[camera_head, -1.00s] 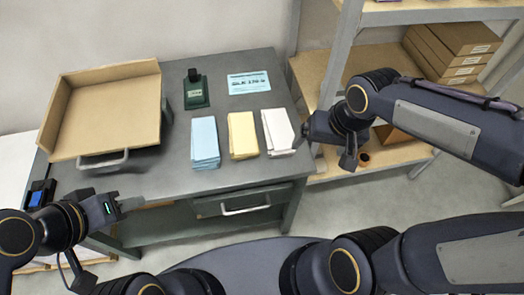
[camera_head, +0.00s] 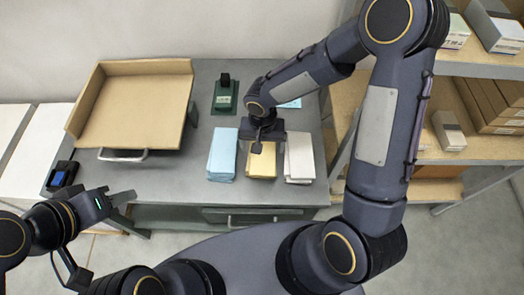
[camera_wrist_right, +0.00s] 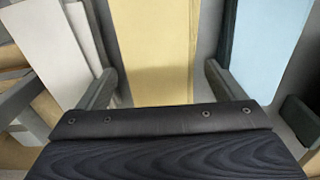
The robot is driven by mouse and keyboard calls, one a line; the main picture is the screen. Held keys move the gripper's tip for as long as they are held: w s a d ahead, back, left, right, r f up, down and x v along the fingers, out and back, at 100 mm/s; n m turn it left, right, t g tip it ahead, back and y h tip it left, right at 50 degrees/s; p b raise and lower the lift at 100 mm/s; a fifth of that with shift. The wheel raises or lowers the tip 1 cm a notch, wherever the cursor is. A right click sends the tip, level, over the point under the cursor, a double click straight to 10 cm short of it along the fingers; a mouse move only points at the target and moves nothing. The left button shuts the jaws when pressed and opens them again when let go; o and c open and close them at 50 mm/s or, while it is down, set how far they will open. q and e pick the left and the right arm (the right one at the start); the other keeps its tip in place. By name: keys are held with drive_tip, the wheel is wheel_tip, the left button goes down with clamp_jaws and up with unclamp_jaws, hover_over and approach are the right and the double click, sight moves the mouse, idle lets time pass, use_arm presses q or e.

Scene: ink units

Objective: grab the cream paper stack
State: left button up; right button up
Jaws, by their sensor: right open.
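The cream paper stack (camera_head: 262,165) lies on the grey desk between the light blue stack and the white stack. My right gripper (camera_head: 261,150) is over it, hiding its far part in the head view. In the right wrist view the cream stack (camera_wrist_right: 153,50) runs between the two spread fingers of the right gripper (camera_wrist_right: 160,88). The gripper is open, with a finger on each side and visible gaps to the stack. My left gripper (camera_head: 128,210) is open and empty by the desk's front left.
The light blue stack (camera_head: 222,155) and white stack (camera_head: 299,158) sit close on either side. A tan tray (camera_head: 137,105) is at the left of the desk, with a green stamp-like object (camera_head: 225,97) behind the stacks. Shelves with boxes (camera_head: 490,100) stand at right.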

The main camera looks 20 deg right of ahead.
wheel_tip(320, 180, down, 3)
drive_tip(key=shift+f, duration=0.2)
drive_tip(key=shift+a, duration=0.1)
drive_tip(key=shift+r, duration=0.1)
drive_tip(key=c, duration=1.3)
drive_tip(key=shift+c, duration=0.2)
